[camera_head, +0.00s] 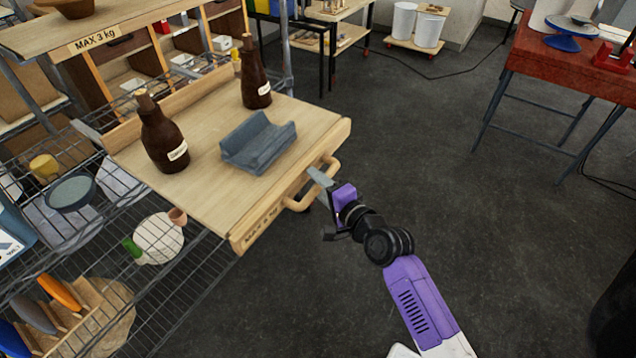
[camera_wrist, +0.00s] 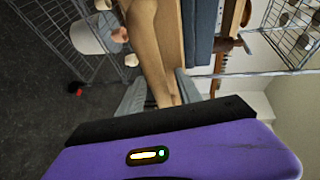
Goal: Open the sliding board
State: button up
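The sliding board (camera_head: 213,200) is a pale wooden shelf board labelled MAX 3 kg, standing well out from the wire rack in the head view. Its wooden loop handle (camera_head: 297,204) is on the front edge. My gripper (camera_head: 320,182) is at this handle, with its grey fingers on either side of the bar. In the wrist view, the handle (camera_wrist: 160,88) fills the gap between the fingertips of my gripper (camera_wrist: 160,90). Parts of the handle are hidden by the fingers.
Two brown bottles, one near (camera_head: 163,140) and one far (camera_head: 254,80), stand upright on the board beside a blue-grey cradle (camera_head: 258,146). The wire rack (camera_head: 165,280) holds dishes below. A red table (camera_head: 575,75) is at the right. The floor between is clear.

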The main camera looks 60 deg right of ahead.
jog(key=shift+s, duration=0.1)
jog(key=v, duration=0.7)
jog(key=shift+s+b, duration=0.25)
jog(key=shift+b, duration=0.15)
jog(key=shift+a+r, duration=0.1)
jog(key=shift+a, duration=0.05)
jog(key=s+a+r+n+y, duration=0.2)
jog(key=s+a+n, duration=0.8)
jog(key=a, duration=0.1)
jog(key=s+a+r+n+y, duration=0.3)
jog(key=s+a+n, duration=0.7)
jog(key=a+n, duration=0.1)
jog(key=shift+a+y, duration=0.25)
jog(key=shift+y, duration=0.05)
